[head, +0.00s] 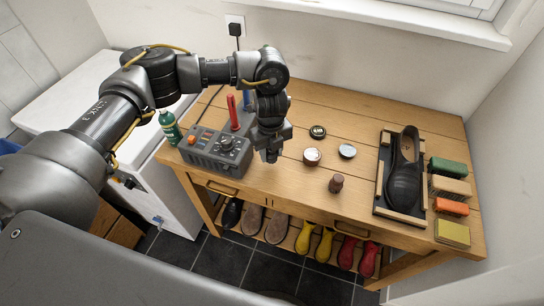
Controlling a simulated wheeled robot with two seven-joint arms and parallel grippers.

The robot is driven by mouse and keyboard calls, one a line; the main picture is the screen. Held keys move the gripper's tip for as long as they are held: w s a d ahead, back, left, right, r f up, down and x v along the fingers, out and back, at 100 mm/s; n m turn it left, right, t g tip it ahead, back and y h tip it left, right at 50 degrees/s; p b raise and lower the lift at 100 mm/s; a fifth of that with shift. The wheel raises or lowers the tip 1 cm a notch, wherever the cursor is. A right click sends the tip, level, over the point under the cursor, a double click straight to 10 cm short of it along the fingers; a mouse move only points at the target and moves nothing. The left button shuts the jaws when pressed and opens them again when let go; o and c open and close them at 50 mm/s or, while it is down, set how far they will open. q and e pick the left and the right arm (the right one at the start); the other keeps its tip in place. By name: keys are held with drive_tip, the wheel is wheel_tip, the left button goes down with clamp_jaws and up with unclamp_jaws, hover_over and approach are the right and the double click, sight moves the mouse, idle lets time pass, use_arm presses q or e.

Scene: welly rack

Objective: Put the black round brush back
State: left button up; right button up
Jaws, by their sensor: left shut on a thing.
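My left gripper (270,154) points down above the left part of the wooden bench, just right of a grey control box. It is shut on a small dark thing that fits the black round brush, but the fingers hide most of it. It looks to be above the bench top; the exact gap is hard to judge. A brown round brush (336,184) stands upright on the bench to the right. My right gripper is out of view.
Boots (304,238) stand below.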

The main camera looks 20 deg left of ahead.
sight(271, 158)
use_arm(q)
drive_tip(key=shift+w+f+p, duration=0.15)
drive_tip(key=shift+f+p, duration=0.25)
drive_tip(key=shift+f, duration=1.4)
drive_tip(key=shift+f, duration=0.15)
drive_tip(key=o, duration=1)
drive_tip(key=shift+c, duration=0.2)
